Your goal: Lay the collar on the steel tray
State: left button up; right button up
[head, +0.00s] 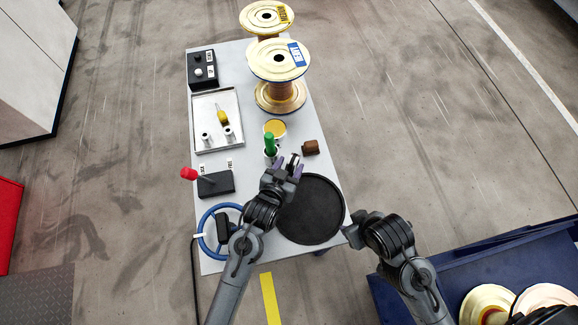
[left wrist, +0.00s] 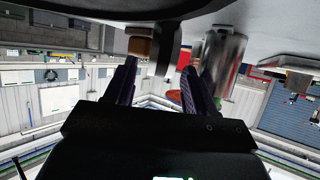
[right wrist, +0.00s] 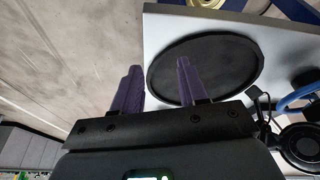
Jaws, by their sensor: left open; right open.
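The steel tray (head: 241,104) is a shallow light tray at the table's left side. It holds a yellow-handled tool (head: 222,116) and two small pale cylinders with dark tops (head: 206,137) (head: 229,133). I cannot tell for certain which piece is the collar. My left gripper (head: 290,163) is open, low over the table between the green-handled item (head: 270,143) and a brown block (head: 310,147). In the left wrist view a grey upright piece (left wrist: 172,52) shows beyond the open fingers (left wrist: 160,85). My right gripper (head: 352,228) is open and empty beside the table's right edge.
A black round turntable (head: 310,212) lies beside my left forearm. A yellow-filled cup (head: 275,128) and large spools (head: 278,65) stand behind the left gripper. A control box with a red-knobbed lever (head: 215,184) and a blue handwheel (head: 206,225) are at left.

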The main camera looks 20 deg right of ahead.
pick_arm(q)
jog(key=shift+s+a+r, duration=0.25)
pick_arm(e)
jog(key=shift+r, duration=0.25)
jog(key=shift+o, duration=0.7)
notch_tip(320, 180, up, 4)
jog(key=p, duration=0.4)
jog(key=shift+a+f, duration=0.1)
jog(key=shift+a, duration=0.05)
jog(key=shift+o, duration=0.9)
pick_arm(q)
jog(key=v, duration=1.1)
jog(key=shift+s+a, duration=0.1)
jog(key=shift+a, duration=0.05)
